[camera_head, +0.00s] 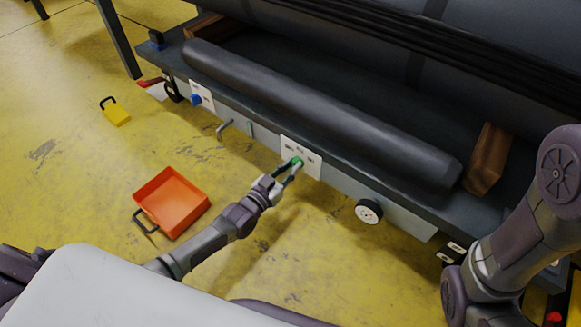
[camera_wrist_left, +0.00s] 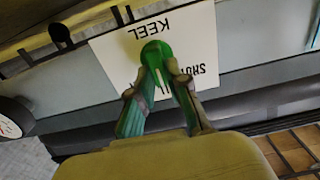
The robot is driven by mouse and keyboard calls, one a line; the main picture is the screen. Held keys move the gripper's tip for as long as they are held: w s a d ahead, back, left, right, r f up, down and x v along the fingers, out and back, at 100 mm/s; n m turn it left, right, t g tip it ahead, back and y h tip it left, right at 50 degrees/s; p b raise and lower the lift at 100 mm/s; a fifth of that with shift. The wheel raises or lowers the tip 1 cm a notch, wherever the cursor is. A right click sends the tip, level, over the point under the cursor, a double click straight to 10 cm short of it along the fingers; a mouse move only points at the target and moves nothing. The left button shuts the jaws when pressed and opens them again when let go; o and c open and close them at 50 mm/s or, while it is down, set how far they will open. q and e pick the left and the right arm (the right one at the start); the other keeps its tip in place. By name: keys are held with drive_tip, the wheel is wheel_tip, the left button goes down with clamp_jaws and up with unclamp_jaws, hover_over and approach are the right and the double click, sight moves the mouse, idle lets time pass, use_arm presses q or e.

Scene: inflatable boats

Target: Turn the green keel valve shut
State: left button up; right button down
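The green keel valve (camera_head: 298,161) is a round green knob on a white label plate (camera_head: 313,163) on the front side of the bench. In the left wrist view the knob (camera_wrist_left: 156,52) stands over the plate (camera_wrist_left: 103,60), whose words "KEEL" and a partly covered "SHUT" appear upside down. My left gripper (camera_head: 289,171) reaches the knob from below left. In the left wrist view its two fingers (camera_wrist_left: 161,76) close in on both sides of the knob and seem to hold it; the exact contact is partly hidden. My right arm stands at the right, its gripper out of view.
A blue knob (camera_head: 196,100) with its own plate, a grey lever (camera_head: 224,128) and a round white gauge (camera_head: 368,211) share the bench front. A dark inflatable tube (camera_head: 320,115) lies above. An orange tray (camera_head: 172,201) and a yellow box (camera_head: 117,116) lie on the floor.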

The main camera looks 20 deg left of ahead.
use_arm(q)
clamp_jaws()
drive_tip(key=shift+n, duration=0.4)
drive_tip(key=n, duration=0.1)
drive_tip(key=n+p, duration=0.1)
drive_tip(key=n, duration=0.1)
drive_tip(key=shift+w+a+n, duration=0.1)
drive_tip(key=shift+a+n, duration=0.1)
drive_tip(key=shift+n, duration=0.1)
drive_tip(key=n, duration=0.5)
drive_tip(key=shift+a+f, duration=0.25)
drive_tip(key=shift+n, duration=0.4)
drive_tip(key=o, duration=0.7)
unclamp_jaws()
